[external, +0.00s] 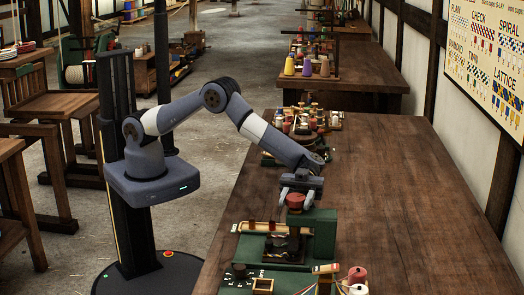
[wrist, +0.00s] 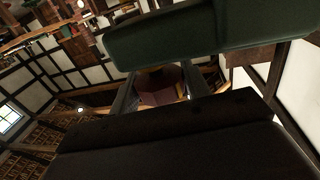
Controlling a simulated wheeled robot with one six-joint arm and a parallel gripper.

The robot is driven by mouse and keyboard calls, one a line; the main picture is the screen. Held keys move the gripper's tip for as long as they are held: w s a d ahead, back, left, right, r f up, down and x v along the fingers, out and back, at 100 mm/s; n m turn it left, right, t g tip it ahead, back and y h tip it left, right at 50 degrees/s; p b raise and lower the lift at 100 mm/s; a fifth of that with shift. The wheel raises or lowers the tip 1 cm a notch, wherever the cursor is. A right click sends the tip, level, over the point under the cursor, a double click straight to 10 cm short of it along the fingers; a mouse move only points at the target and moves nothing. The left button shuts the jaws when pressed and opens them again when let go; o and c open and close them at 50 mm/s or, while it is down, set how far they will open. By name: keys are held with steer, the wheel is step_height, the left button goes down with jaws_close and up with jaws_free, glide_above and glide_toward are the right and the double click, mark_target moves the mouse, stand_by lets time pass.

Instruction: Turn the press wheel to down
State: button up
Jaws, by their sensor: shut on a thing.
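The green press (external: 318,226) stands on the near part of the long wooden bench. A round red press wheel (external: 295,200) is at its top, and a dark part with a plate sits below. My gripper (external: 296,206) reaches down over the press, with its fingers on either side of the red wheel, shut on it. In the wrist view, a reddish-brown thing, likely the wheel (wrist: 160,94), shows between my two fingers, partly hidden by the dark gripper body. A green part of the press (wrist: 200,38) crosses the top of that view. The wheel's turn position cannot be told.
Red and white spools (external: 357,274) and coloured strands lie in front of the press. A rack of small spools (external: 304,124) stands behind it on the bench. The bench's right side (external: 410,190) is clear. A pattern board (external: 486,60) hangs on the right wall.

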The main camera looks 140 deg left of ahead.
steer(key=shift+r, duration=0.1)
steer(key=o, duration=1)
steer(key=b+v, duration=0.1)
steer(key=v, duration=0.9)
steer(key=shift+s+a+b, duration=0.25)
steer(key=shift+a+b, duration=0.05)
steer(key=p+x, duration=0.1)
steer(key=x, duration=1)
steer(key=shift+p, duration=0.35)
steer(key=shift+a+t, duration=0.1)
steer(key=shift+t, duration=0.2)
